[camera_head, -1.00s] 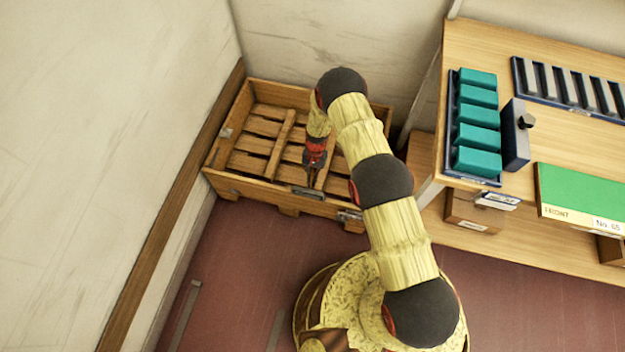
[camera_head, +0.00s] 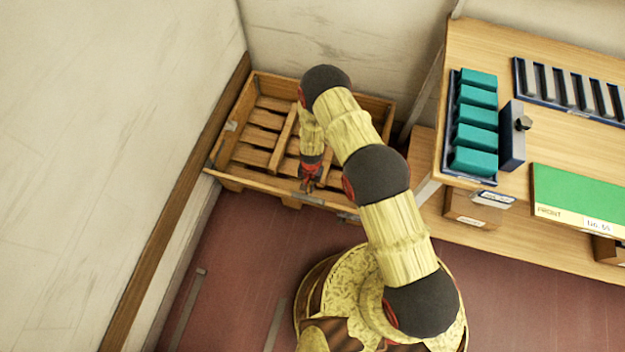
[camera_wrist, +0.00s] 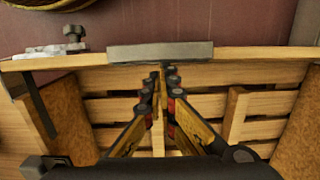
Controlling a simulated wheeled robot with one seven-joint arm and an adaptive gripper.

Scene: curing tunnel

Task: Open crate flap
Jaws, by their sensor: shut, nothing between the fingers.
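The wooden crate (camera_head: 262,78) stands in the corner on the floor, with a slatted bottom. Its front board, the flap (camera_head: 262,181), runs along the near side and looks close to upright; its exact tilt is hard to tell. A grey metal plate (camera_wrist: 160,51) sits at the middle of the flap's top edge. My gripper (camera_head: 308,186) is shut and empty, at the inner side of the flap near the middle. In the wrist view the fingertips (camera_wrist: 163,78) are just below the plate; whether they touch the board I cannot tell.
A metal latch (camera_wrist: 62,45) sits at one end of the flap's edge. A wall rises left of the crate. A workbench (camera_head: 480,45) with teal blocks (camera_head: 478,118) stands to the right. The red floor (camera_head: 235,260) in front of the crate is mostly clear.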

